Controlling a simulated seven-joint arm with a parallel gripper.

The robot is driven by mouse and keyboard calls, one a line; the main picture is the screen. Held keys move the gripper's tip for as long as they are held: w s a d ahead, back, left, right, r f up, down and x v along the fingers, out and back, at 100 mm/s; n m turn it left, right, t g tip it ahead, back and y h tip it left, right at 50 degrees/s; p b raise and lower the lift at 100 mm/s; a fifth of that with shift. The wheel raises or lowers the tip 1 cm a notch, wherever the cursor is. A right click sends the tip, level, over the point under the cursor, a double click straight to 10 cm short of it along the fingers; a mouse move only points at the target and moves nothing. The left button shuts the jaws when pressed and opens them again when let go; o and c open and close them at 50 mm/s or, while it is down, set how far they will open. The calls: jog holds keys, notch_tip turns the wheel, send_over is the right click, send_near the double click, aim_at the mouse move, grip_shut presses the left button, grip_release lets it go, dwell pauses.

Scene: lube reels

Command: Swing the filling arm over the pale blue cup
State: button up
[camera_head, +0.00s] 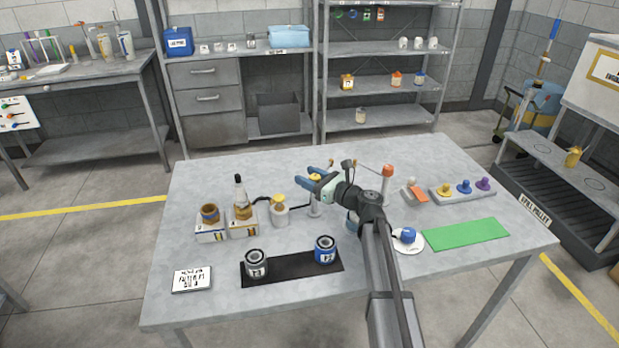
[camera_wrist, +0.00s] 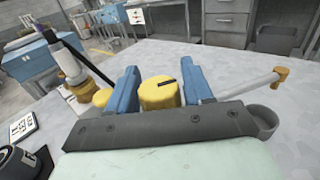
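My gripper (camera_head: 318,178) has its two blue fingers apart, pointing left over the table. In the wrist view, a yellow cap (camera_wrist: 159,94) stands between the fingers, with a slim gap at each side. In the head view this cap tops a pale post (camera_head: 315,208). A pale bar with a yellow-brown tip (camera_wrist: 281,74), seemingly the filling arm, reaches away to the right beside the right finger; its inner end is hidden. A pale bluish round thing (camera_head: 352,224), possibly the pale blue cup, is mostly hidden behind my arm.
A white jar with a yellow lid (camera_head: 280,210) stands left of the post. A grey can (camera_head: 256,265) and a blue can (camera_head: 326,250) stand on a black mat (camera_head: 290,271). An orange-topped post (camera_head: 387,185) stands to the right. A green mat (camera_head: 465,234) lies empty.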

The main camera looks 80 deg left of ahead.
grip_shut()
jog(key=shift+t, duration=0.3)
jog(key=shift+w+a+m+t+y, duration=0.15)
jog(key=shift+m+t+y, duration=0.55)
jog(key=shift+m+t, duration=0.65)
jog(key=shift+w+m+t+y, duration=0.2)
jog(key=shift+m+t+y, duration=0.6)
jog(key=shift+t, duration=0.9)
jog(key=shift+w+a+m+t+y, duration=0.15)
jog(key=shift+m+t+y, duration=0.45)
jog(key=shift+m+t, duration=0.8)
jog(key=shift+w+m+t, duration=0.15)
jog(key=shift+m+t, duration=0.1)
jog(key=shift+t, duration=0.5)
jog(key=shift+o, duration=1.4)
grip_release()
jog(key=shift+d, duration=0.15)
